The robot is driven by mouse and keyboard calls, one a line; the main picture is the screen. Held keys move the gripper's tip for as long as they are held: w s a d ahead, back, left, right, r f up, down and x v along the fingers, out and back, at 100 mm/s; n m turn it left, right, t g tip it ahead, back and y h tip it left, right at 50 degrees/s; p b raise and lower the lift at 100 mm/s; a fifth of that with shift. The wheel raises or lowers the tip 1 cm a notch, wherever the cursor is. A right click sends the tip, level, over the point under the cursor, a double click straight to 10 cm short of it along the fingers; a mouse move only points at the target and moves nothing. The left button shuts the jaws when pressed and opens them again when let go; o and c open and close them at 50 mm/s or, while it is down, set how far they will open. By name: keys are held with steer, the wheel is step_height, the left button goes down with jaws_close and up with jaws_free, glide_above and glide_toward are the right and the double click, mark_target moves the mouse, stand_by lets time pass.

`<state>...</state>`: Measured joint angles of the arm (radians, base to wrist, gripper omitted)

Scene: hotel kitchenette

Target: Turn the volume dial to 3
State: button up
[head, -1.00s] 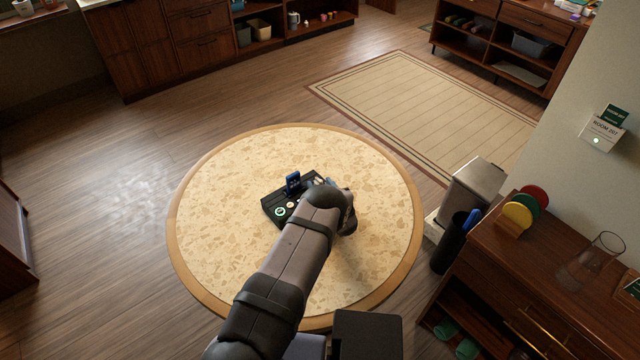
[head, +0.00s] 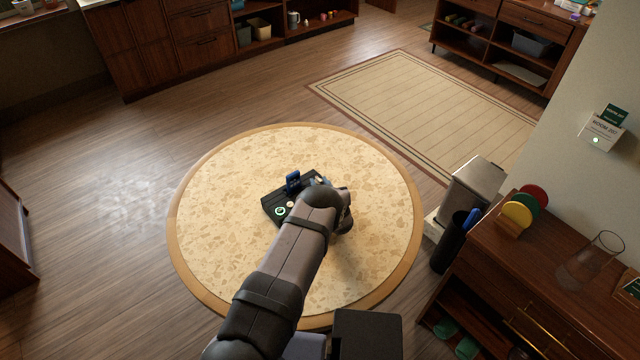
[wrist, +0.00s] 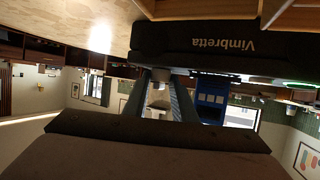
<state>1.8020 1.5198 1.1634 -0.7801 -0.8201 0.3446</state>
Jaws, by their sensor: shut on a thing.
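A black device (head: 274,203) with a green-ringed control (head: 280,211), a cream knob (head: 290,205) and an upright blue piece (head: 293,182) lies on the round table. The wrist view shows its dark side (wrist: 215,42) upside down, lettered "Vimbretta", with the blue piece (wrist: 211,98) beyond the fingers. My gripper (wrist: 163,98) is at the device, its fingers closed around a small pale part that appears to be the volume dial. In the head view my arm hides the fingers and the right part of the device. The dial's marks and setting cannot be read.
The round speckled table (head: 225,210) is otherwise clear. At right, a dark wooden cabinet (head: 500,275) carries coloured discs (head: 517,213) and a glass vessel (head: 590,255). A black bin (head: 450,245) and a grey box (head: 475,190) stand between table and cabinet.

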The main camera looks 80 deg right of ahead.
steer(key=shift+w+m+g+h, duration=0.1)
steer(key=shift+m+g+h, duration=0.2)
steer(key=shift+m+g, duration=0.25)
steer(key=o, duration=1)
steer(key=shift+a, duration=0.1)
steer(key=shift+b+v, duration=0.7)
steer(key=shift+v, duration=2.95)
steer(key=shift+r, duration=0.1)
